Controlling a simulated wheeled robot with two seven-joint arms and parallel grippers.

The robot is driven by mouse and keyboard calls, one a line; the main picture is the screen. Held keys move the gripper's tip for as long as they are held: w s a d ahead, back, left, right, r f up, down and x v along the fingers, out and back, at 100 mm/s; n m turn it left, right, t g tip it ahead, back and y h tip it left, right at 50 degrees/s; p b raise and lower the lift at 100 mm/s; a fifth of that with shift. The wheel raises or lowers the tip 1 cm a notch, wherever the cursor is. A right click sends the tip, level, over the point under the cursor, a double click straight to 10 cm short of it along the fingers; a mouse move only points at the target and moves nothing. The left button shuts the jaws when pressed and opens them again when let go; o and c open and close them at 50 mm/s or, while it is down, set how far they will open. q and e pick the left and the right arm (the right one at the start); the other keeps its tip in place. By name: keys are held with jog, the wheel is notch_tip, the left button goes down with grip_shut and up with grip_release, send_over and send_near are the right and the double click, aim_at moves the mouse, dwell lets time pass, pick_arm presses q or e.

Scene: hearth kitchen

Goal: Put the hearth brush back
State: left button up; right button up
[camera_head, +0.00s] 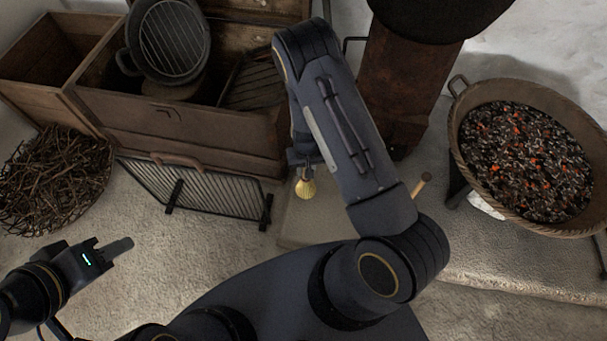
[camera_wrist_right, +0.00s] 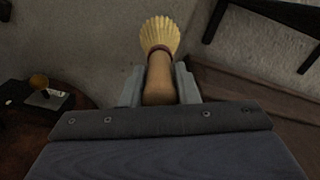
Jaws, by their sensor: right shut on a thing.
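The hearth brush shows as a pale yellow fan of bristles (camera_head: 305,187) in the head view, pointing down below my right gripper (camera_head: 303,163). In the right wrist view its bristles (camera_wrist_right: 160,36) and brown wooden handle (camera_wrist_right: 159,78) are clear. My right gripper (camera_wrist_right: 159,88) is shut on the handle, with a finger on each side. The brush is held over the pale hearth slab. My left gripper (camera_head: 117,248) is low at the left, away from the brush; its finger gap cannot be made out.
A slatted black fire screen (camera_head: 190,190) stands before a wooden chest (camera_head: 180,130). A twig basket (camera_head: 55,180) is at left. A wide pan of embers (camera_head: 525,160) is at right. A wooden knobbed handle (camera_head: 422,184) sticks out beside my right arm. A rusty stove (camera_head: 405,85) stands behind.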

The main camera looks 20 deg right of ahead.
jog(key=shift+w+f, duration=0.75)
jog(key=shift+f, duration=0.2)
jog(key=shift+w+f+b, duration=0.1)
jog(key=shift+f+b, duration=0.9)
jog(key=shift+f, duration=0.55)
jog(key=shift+f, duration=0.15)
jog(key=o, duration=1.1)
